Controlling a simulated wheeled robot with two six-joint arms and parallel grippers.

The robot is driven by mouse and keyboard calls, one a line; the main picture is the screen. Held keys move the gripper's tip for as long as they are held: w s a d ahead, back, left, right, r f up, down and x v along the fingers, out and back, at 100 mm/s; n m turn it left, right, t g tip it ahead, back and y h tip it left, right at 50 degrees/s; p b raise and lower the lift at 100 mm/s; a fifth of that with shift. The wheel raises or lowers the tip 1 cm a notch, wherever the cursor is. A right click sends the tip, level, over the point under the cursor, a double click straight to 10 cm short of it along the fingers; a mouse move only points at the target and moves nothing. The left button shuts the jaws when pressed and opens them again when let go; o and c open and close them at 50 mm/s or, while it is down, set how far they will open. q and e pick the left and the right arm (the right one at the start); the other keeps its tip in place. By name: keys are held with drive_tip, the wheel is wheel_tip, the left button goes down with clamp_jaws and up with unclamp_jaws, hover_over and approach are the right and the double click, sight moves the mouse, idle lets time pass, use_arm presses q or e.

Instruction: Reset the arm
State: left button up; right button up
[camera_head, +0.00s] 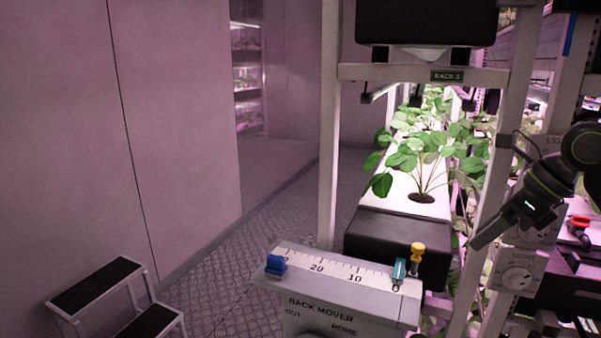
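My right arm comes in from the right edge, dark with yellow-green bands. My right gripper (482,241) points down and to the left, in front of a white rack post and the light control panel. Its fingers show as one dark bar, seen from the side, so I cannot tell whether they are open or shut. I see nothing hanging from it. My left arm and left gripper are not in view.
A light dial (517,276) is right of the gripper. Leafy plants (415,155) fill the rack. A step stool (97,284) stands lower left.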

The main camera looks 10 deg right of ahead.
drive_tip(key=a+f+m+t+y, duration=0.2)
drive_tip(key=a+m+t+y, duration=0.2)
drive_tip(key=a+y, duration=1.05)
drive_tip(key=s+d+f+m+t+h, duration=0.2)
drive_tip(key=d+f+m+t+h, duration=0.15)
drive_tip(key=f+m+h, duration=0.65)
drive_tip(key=s+d+f+m+t+h, duration=0.15)
drive_tip(key=d+f+m+h, duration=0.35)
drive_tip(key=m, duration=0.8)
drive_tip(key=s+d+f+m+t+h, duration=0.1)
drive_tip(key=d+f+m+t+h, duration=0.3)
drive_tip(key=m+h, duration=0.65)
drive_tip(key=s+a+f+m+g+y, duration=0.2)
drive_tip(key=s+a+f+m+g, duration=0.15)
drive_tip(key=s+f+g, duration=0.5)
drive_tip(key=s+a+f+m+g+y, duration=0.2)
drive_tip(key=s+f+m+g, duration=0.25)
drive_tip(key=s+f, duration=0.7)
wheel_tip(320, 180, down, 25)
drive_tip(key=s+d+g, duration=0.1)
drive_tip(key=s+g, duration=0.1)
drive_tip(key=s, duration=0.1)
drive_tip(key=s+a+f+y, duration=0.1)
drive_tip(key=s+f, duration=1.3)
drive_tip(key=shift+n+g, duration=0.4)
drive_tip(key=shift+n, duration=0.05)
